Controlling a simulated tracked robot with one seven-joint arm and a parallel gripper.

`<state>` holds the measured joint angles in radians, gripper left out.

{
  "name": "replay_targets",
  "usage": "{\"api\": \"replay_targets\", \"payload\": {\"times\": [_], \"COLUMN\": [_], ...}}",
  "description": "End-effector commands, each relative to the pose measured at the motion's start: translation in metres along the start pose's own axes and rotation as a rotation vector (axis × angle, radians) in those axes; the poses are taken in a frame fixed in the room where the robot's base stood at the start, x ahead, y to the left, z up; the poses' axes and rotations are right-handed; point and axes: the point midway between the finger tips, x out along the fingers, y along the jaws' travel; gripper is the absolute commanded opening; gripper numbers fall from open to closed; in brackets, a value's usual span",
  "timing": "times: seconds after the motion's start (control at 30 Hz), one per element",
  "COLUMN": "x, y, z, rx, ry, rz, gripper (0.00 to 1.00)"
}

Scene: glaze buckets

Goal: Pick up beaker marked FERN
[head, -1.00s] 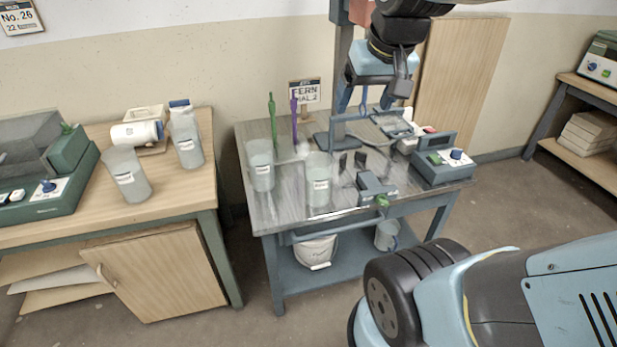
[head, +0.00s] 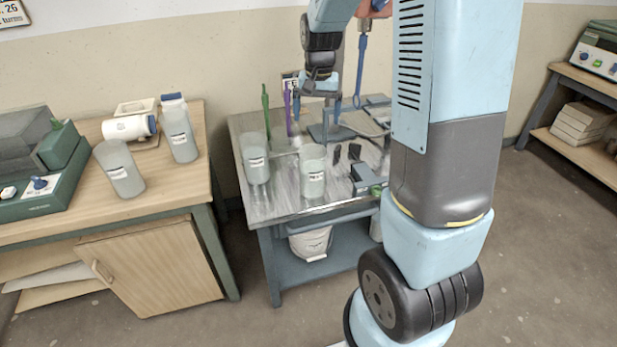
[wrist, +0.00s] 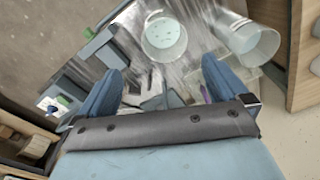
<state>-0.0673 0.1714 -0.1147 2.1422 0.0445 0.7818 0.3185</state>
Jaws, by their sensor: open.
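Two clear beakers stand upright on the grey table: a left one (head: 257,167) and a right one (head: 313,172). Each has a white label, too small to read, so I cannot tell which is marked FERN. Two more labelled beakers stand on the wooden bench, a front one (head: 121,170) and a back one (head: 179,132). My gripper (head: 316,104) is open above the back of the grey table, apart from the beakers. In the wrist view my gripper (wrist: 160,84) has nothing between its fingertips; the right beaker (wrist: 165,42) and left beaker (wrist: 247,40) lie beyond them.
Green (head: 265,112) and purple (head: 288,108) upright tools stand behind the beakers. A small grey device (head: 366,178) sits right of them. A white bucket (head: 310,243) is on the lower shelf. My arm hides the table's right side.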

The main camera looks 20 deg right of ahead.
Motion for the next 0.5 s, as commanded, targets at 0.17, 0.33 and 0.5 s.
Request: {"api": "replay_targets", "payload": {"times": [0.17,0.33,0.5], "x": [0.029,0.042,0.066], "y": [-0.005,-0.006,-0.005], "z": [-0.014,-0.018,-0.017], "rx": [0.032,0.043,0.044], "ry": [-0.032,-0.042,-0.044], "rz": [0.021,0.029,0.03], "gripper": [1.0,1.0,1.0]}}
